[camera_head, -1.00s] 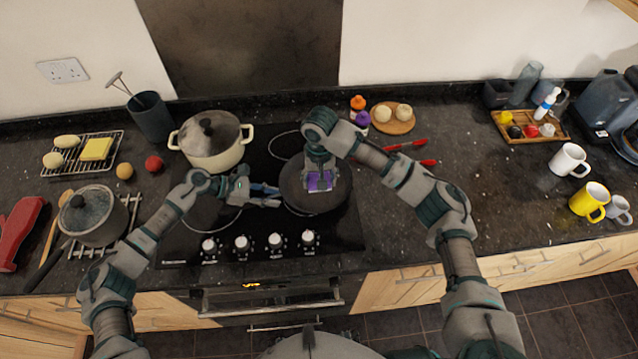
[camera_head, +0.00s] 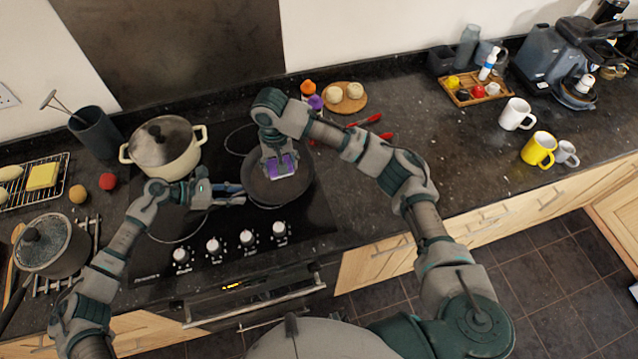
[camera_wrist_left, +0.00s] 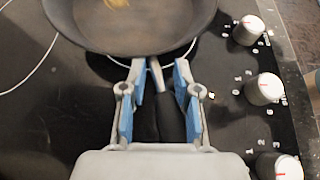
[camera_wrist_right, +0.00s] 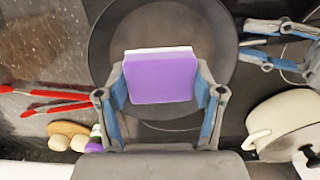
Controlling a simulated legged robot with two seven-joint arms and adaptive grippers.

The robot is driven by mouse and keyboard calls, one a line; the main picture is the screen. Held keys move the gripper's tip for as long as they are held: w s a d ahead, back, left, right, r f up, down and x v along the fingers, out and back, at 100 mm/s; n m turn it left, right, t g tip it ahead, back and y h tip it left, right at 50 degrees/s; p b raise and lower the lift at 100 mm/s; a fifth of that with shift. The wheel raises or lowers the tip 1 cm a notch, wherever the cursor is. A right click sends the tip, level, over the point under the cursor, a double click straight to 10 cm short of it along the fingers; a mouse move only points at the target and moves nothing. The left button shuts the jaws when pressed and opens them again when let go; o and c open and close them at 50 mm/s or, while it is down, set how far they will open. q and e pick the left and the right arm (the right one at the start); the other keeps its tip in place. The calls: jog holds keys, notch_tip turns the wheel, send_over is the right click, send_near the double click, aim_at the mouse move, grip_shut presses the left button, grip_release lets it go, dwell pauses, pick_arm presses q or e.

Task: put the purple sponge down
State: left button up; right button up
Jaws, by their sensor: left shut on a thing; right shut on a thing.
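The purple sponge (camera_head: 280,166) is in my right gripper (camera_head: 277,165), which is shut on it over the dark frying pan (camera_head: 301,185). In the right wrist view the sponge (camera_wrist_right: 160,78) sits between the blue finger pads, with a pale layer along its far edge. I cannot tell whether it touches the pan. My left gripper (camera_head: 235,194) is shut on the pan's dark handle (camera_wrist_left: 165,118) in the left wrist view. The pan (camera_wrist_left: 130,40) lies on the hob, with a yellowish mark inside it.
A cream pot (camera_head: 163,150) stands left of the pan on the hob. Red-handled tongs (camera_head: 366,120), spice shakers (camera_head: 312,95) and a round wooden board (camera_head: 352,104) lie behind the right arm. Counter right of the hob is mostly clear up to the yellow mug (camera_head: 538,149).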

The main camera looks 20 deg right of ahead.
jog(key=shift+y, duration=0.3)
jog(key=s+d, duration=0.1)
jog(key=d, duration=0.2)
jog(key=s+d, duration=0.1)
jog(key=d, duration=0.2)
jog(key=s+d, duration=0.1)
jog(key=d, duration=0.2)
jog(key=shift+d+f, duration=0.25)
jog(key=shift+d, duration=0.15)
send_near(357, 202)
notch_tip(357, 202, down, 7)
jog(key=shift+a+r, duration=0.15)
jog(key=shift+f, duration=0.35)
jog(key=o, duration=1)
jog(key=shift+c, duration=0.2)
jog(key=shift+r, duration=0.1)
